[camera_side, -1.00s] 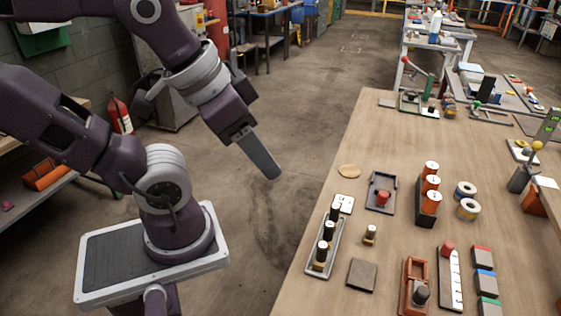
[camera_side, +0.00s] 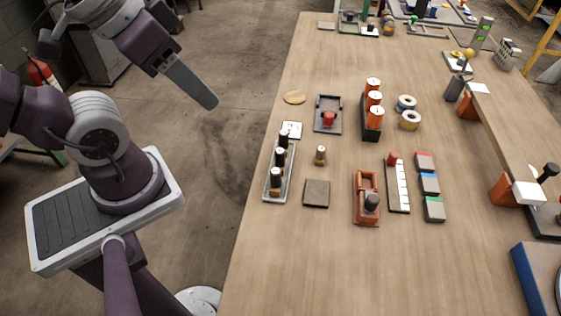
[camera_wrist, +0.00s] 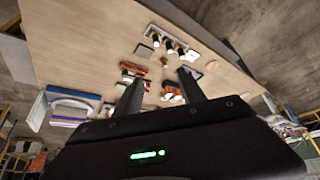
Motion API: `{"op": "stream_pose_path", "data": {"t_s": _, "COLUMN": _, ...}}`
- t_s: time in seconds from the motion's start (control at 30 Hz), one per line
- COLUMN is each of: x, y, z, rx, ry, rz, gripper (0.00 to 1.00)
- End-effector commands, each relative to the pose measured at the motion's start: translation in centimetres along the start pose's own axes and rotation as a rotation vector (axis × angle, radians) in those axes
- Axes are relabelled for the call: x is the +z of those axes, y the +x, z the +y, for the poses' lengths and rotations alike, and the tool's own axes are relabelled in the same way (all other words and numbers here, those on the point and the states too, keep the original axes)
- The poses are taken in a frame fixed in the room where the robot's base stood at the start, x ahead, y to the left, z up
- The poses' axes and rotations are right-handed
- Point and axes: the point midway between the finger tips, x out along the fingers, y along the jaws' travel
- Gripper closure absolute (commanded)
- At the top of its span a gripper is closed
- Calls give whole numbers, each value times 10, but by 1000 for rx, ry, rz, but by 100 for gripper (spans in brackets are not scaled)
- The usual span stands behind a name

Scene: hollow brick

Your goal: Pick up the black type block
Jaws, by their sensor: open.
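Three small upright black pieces with white marks and tan lower parts stand in a row in a narrow grey tray (camera_side: 266,197) at the table's left edge. The front black piece (camera_side: 276,175) is nearest the side camera. I cannot tell which is the black type block. The row also shows in the wrist view as black pieces (camera_wrist: 169,46) at upper middle. My gripper (camera_side: 210,101) is off the table's left side in the side view, well apart from the row. In the wrist view, my gripper (camera_wrist: 160,90) has its two fingers spread, with nothing held between them.
Right of the tray are a small tan peg (camera_side: 320,154), a flat dark square (camera_side: 316,194), an orange frame (camera_side: 359,184) with a dark knob, and a black rack (camera_side: 371,132) of orange cylinders. The wooden table's (camera_side: 330,265) front is clear.

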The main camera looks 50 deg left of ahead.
Motion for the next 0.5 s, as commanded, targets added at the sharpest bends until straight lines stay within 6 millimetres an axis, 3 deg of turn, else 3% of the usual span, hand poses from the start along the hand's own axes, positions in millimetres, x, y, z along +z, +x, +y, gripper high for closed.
{"op": "stream_pose_path", "data": {"t_s": 0.23, "x": -1, "y": 1, "z": -1, "rx": -5, "ry": -6, "rz": -4, "gripper": 51}}
{"op": "stream_pose_path", "data": {"t_s": 0.3, "x": -9, "y": 10, "z": -6, "rx": -32, "ry": -37, "rz": -30, "gripper": 51}}
{"op": "stream_pose_path", "data": {"t_s": 0.37, "x": -22, "y": 27, "z": -13, "rx": -75, "ry": -89, "rz": -70, "gripper": 51}}
{"op": "stream_pose_path", "data": {"t_s": 0.5, "x": -55, "y": 95, "z": -32, "rx": -183, "ry": -243, "rz": -167, "gripper": 51}}
